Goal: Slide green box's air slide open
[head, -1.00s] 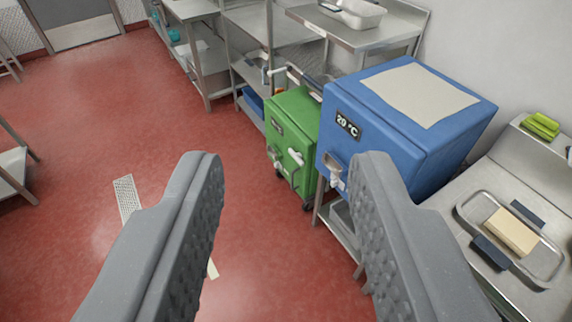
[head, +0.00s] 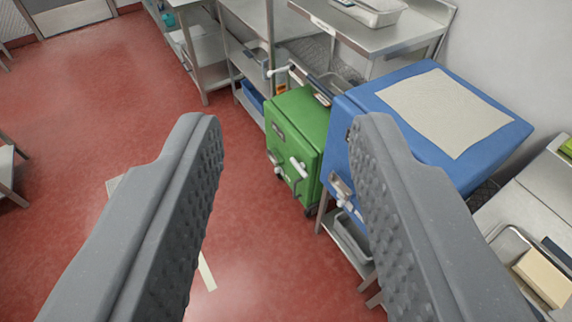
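The green box (head: 297,135) stands on the floor in the middle of the head view, left of a blue box. Its front has white handle-like fittings (head: 299,168) and a small dark plate near the top. I cannot tell which fitting is the air slide, or whether it is open. My gripper (head: 280,130) has its two grey fingers wide apart, with nothing between them. The green box shows between the fingers, farther off and not touched.
The blue box (head: 350,110) with a beige sheet on top stands right of the green box on a metal stand, partly behind my right finger. Steel shelves (head: 245,50) stand behind. A steel counter (head: 505,215) is at the right.

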